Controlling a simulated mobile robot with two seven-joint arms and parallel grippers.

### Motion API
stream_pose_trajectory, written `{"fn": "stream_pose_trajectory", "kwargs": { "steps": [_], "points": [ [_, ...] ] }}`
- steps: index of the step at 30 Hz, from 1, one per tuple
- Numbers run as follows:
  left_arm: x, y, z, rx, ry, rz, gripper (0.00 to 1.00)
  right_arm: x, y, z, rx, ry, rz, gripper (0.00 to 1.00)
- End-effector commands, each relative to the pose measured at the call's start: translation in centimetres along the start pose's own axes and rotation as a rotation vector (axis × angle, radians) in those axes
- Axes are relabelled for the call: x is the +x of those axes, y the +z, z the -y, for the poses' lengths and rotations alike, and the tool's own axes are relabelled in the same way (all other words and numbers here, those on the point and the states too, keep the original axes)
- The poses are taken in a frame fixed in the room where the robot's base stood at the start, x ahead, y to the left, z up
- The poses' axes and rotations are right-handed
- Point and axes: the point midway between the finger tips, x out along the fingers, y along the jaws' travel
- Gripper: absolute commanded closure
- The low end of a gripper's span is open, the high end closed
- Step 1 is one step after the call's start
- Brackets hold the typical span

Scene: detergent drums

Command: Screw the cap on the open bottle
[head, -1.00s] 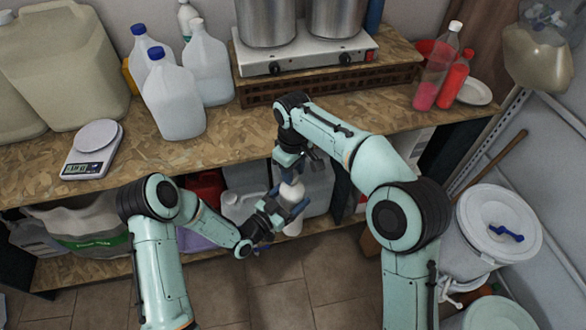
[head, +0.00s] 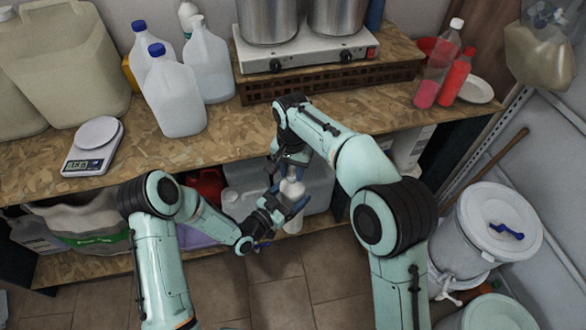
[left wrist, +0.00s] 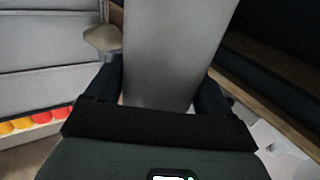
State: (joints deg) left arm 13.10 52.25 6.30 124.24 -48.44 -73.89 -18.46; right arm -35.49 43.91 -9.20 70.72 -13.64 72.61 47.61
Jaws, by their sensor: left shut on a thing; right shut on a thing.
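A white bottle (head: 292,188) is held upright in front of the workbench, over the lower shelf. My left gripper (head: 287,200) is shut around its body from the left and front. In the left wrist view the bottle (left wrist: 172,55) fills the space between the fingers as a plain grey surface. My right gripper (head: 289,170) reaches down from above and is shut at the top of the bottle. The cap is hidden by the right gripper's fingers. I cannot tell whether the cap touches the bottle's neck or how it sits there.
The workbench (head: 235,125) runs behind my arms. On it stand pale jugs (head: 177,98), a scale (head: 93,148), a hot plate with steel pots (head: 310,55) and pink-red bottles (head: 455,75). Large containers crowd the lower shelf. A lidded white bucket (head: 480,225) stands at the right.

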Motion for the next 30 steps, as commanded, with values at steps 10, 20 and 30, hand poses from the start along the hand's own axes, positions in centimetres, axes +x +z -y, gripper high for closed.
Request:
{"fn": "stream_pose_trajectory", "kwargs": {
  "steps": [10, 20, 30],
  "points": [
    [0.10, -0.24, -0.06, 0.002, 0.002, -0.007, 1.00, -0.03, -0.19, 0.39, 0.870, -0.002, -0.003, 0.93],
    [0.10, -0.25, -0.09, 0.003, 0.003, -0.007, 1.00, 0.02, -0.52, 0.45, 1.709, -0.004, -0.002, 0.93],
    [0.09, -0.25, -0.11, 0.003, 0.004, -0.007, 1.00, 0.16, -0.75, 0.27, 2.439, -0.004, -0.004, 0.93]
  ]
}}
